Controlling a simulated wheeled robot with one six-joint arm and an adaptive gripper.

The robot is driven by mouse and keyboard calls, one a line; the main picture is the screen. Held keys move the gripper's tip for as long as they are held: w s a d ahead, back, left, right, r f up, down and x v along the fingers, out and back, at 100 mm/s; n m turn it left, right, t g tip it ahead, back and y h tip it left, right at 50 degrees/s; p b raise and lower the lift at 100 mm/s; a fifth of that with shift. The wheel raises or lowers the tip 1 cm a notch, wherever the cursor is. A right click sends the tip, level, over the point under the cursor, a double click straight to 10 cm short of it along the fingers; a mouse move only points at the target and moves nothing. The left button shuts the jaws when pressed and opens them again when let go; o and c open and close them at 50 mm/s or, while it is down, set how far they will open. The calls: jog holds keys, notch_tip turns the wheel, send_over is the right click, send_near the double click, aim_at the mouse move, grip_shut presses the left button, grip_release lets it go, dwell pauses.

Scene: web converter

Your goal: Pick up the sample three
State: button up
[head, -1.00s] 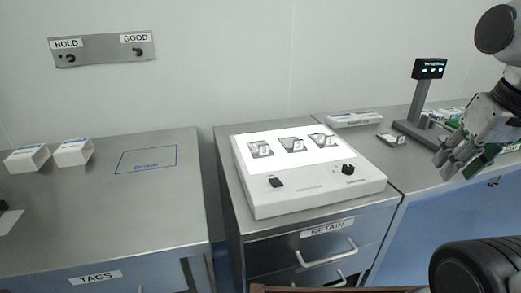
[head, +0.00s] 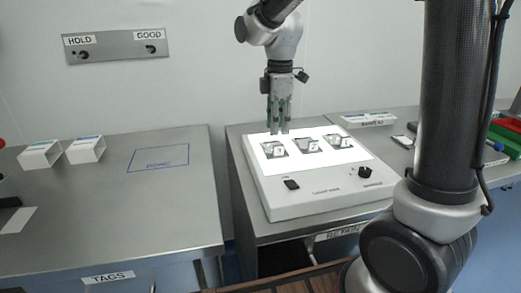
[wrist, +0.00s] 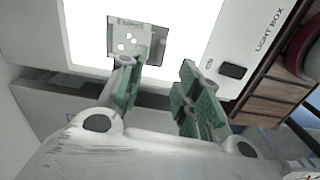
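Three small clear sample packets lie in a row on the lit top of the white light box (head: 325,187): a left one (head: 274,150), a middle one (head: 308,146) and a right one (head: 341,142). I cannot read their markings to tell which is sample three. My gripper (head: 279,131) points down just above and behind the left packet. In the wrist view my gripper (wrist: 160,75) is open, with nothing between its green-padded fingers. One packet (wrist: 128,37) lies beyond the left finger, which partly covers it.
A brown slatted wooden thing (head: 310,281) is at the front below the light box. White open boxes (head: 86,149) stand on the left bench, beside a blue-outlined area (head: 160,158). My arm hides part of the right bench.

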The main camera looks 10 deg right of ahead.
aim_at(279, 147)
jog(key=shift+n, duration=0.4)
jog(key=shift+f, duration=0.25)
jog(key=f, duration=0.7)
jog(key=shift+d+f, duration=0.15)
jog(key=shift+d, duration=0.1)
grip_shut()
